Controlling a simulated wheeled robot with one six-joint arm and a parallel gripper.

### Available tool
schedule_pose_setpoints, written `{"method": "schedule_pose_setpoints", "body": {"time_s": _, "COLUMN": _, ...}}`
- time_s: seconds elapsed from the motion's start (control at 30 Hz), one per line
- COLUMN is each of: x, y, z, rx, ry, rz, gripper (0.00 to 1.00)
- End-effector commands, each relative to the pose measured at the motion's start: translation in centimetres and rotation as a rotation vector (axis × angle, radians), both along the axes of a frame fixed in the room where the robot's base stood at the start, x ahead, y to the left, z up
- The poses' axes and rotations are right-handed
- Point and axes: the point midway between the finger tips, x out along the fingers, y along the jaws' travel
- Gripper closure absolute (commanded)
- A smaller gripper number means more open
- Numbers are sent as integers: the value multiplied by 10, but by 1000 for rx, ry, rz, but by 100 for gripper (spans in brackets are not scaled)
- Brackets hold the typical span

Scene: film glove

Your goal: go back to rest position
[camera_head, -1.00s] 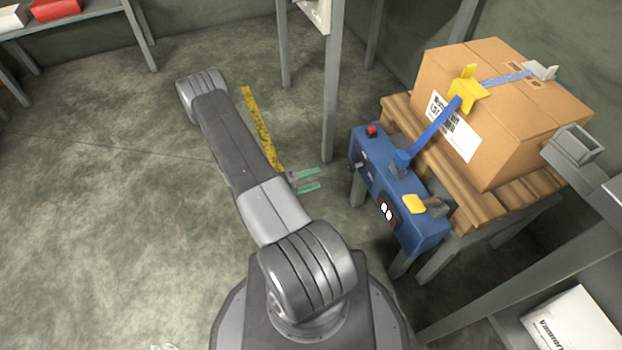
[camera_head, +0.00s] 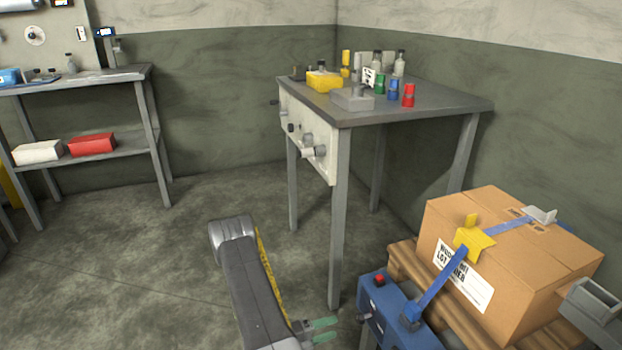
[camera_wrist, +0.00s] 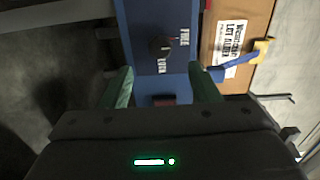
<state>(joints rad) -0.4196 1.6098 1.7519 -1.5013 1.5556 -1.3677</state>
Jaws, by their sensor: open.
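My gripper (camera_head: 322,330) is at the bottom of the head view, with two green fingers apart and nothing between them. My dark arm is folded beside it, over the floor. In the wrist view the open fingers of my gripper (camera_wrist: 163,88) point toward a blue control box (camera_wrist: 155,25). The box carries a dark knob (camera_wrist: 160,46) with lettering beside it. The gripper appears apart from the box. In the head view the blue box (camera_head: 395,318) stands just right of my gripper, with a red button (camera_head: 379,280) on top.
A cardboard box (camera_head: 540,270) with a blue strap (camera_head: 437,285) sits on a wooden pallet (camera_head: 403,252) at the right. A grey table (camera_head: 440,103) with bottles and coloured cups stands behind. A shelf bench (camera_head: 110,145) is at the left. The floor (camera_head: 120,270) left of my arm is clear.

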Motion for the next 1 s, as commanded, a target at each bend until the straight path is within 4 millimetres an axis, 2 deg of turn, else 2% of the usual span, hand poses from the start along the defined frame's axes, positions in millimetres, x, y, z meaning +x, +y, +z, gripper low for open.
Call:
{"method": "schedule_pose_setpoints", "body": {"time_s": 0.6, "x": 25, "y": -73, "z": -1, "rx": 1, "ry": -2, "rz": -4, "gripper": 45}}
{"method": "schedule_pose_setpoints", "body": {"time_s": 0.8, "x": 32, "y": -90, "z": -1, "rx": 1, "ry": -2, "rz": -3, "gripper": 45}}
{"method": "schedule_pose_setpoints", "body": {"time_s": 1.0, "x": 35, "y": -98, "z": 0, "rx": 1, "ry": -2, "rz": -1, "gripper": 45}}
